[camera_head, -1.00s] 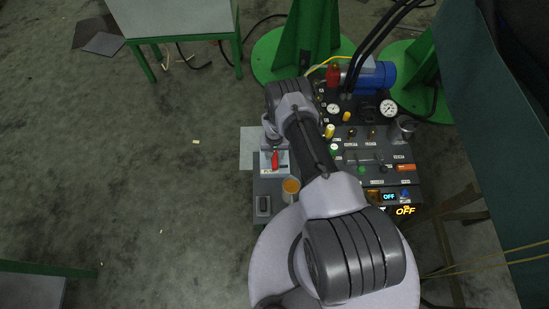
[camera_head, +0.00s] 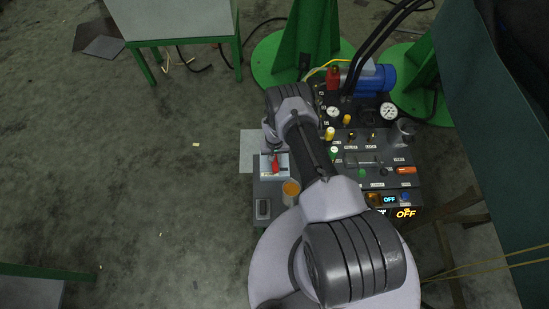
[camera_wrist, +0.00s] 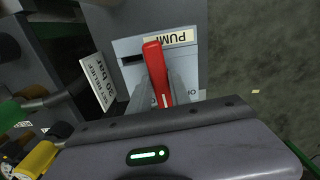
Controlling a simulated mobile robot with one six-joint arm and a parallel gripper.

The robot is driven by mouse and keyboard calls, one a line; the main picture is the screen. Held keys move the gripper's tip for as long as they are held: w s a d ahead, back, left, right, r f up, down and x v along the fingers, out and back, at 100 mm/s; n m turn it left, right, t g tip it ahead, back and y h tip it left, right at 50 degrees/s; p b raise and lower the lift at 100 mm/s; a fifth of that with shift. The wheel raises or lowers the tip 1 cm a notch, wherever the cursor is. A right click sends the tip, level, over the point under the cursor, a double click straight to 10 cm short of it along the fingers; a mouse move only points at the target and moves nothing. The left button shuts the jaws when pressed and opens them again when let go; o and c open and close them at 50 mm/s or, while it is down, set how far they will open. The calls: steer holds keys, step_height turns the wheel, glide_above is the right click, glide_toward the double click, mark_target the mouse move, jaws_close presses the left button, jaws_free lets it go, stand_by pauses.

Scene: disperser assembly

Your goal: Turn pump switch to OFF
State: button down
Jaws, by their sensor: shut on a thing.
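The pump switch has a red lever handle (camera_wrist: 156,66) on a pale plate (camera_wrist: 128,48) with a PUMP label (camera_wrist: 181,37). In the wrist view the lever is slightly tilted, its top leaning left. My gripper (camera_wrist: 160,88) is shut on the lever, with a grey finger on each side. Part of a lettered label shows at the plate's lower right, mostly hidden by the gripper. In the head view the red lever (camera_head: 276,165) shows at the left of the machine, below my wrist.
The control panel (camera_head: 347,190) carries gauges, knobs and lit displays (camera_head: 389,199) reading OFF. A blue motor (camera_head: 377,80) stands at its back. A SET RELIEF 20 bar card (camera_wrist: 97,82) is beside the switch plate. Open floor (camera_head: 170,200) lies left.

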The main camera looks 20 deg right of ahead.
steer(key=n, duration=0.3)
steer(key=shift+n, duration=0.4)
steer(key=n, duration=0.4)
steer(key=shift+n, duration=0.3)
steer(key=n, duration=0.4)
steer(key=shift+n, duration=2.4)
steer(key=c, duration=1.2)
jaws_free()
